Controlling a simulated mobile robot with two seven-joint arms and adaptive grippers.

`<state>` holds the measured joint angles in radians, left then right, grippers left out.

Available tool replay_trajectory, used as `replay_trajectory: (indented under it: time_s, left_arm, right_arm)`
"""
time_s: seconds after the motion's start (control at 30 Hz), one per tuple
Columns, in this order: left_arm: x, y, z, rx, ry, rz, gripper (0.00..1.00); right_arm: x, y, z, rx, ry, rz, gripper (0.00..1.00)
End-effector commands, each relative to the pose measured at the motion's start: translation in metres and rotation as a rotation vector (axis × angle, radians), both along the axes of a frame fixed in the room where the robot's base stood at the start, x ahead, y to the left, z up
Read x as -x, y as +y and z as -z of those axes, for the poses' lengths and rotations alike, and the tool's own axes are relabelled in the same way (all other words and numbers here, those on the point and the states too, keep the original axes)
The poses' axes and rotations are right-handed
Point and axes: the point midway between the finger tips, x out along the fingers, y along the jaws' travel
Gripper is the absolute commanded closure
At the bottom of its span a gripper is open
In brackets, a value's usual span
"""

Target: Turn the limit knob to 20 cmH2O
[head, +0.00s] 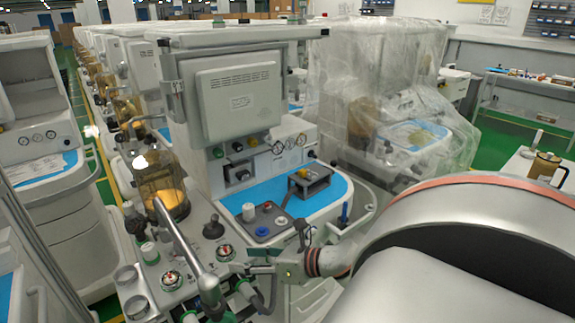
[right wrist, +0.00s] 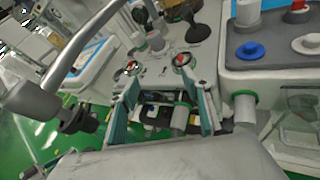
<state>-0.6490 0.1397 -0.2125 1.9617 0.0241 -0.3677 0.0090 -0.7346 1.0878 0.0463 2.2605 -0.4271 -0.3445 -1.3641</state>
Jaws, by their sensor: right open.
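My right gripper (head: 246,262) is at the front edge of the middle anaesthesia cart, over its lower valve block. In the right wrist view its fingers (right wrist: 162,97) stand wide apart with nothing gripped. Beyond the tips are two round dials with red marks, the left dial (right wrist: 131,68) and the right dial (right wrist: 181,60); the head view shows them too (head: 171,280) (head: 225,253). A white knob on a green collar (head: 150,252) and a black knob (head: 213,228) stand behind them. No scale is readable, so I cannot tell which is the limit knob. My left gripper is out of view.
A thick grey tube (head: 190,255) rises over the block beside a brown glass canister (head: 160,187). A grey panel with red, white and blue knobs (head: 265,222) lies right of it. A plastic-wrapped cart (head: 380,100) stands behind to the right.

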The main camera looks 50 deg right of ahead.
Motion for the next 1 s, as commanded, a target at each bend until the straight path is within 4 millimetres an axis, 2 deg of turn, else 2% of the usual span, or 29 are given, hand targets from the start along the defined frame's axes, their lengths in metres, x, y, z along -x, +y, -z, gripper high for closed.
replay_trajectory:
  time_s: [0.53,0.8,1.0]
  left_arm:
    - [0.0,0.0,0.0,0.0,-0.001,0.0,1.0]
    - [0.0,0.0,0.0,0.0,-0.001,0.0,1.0]
    - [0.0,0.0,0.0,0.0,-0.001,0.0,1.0]
  right_arm:
    - [0.019,-0.034,0.022,-0.533,0.083,0.57,0.52]
    - [0.038,-0.039,0.039,-0.801,0.115,0.833,0.52]
    - [0.055,-0.035,0.053,-0.997,0.137,1.022,0.52]
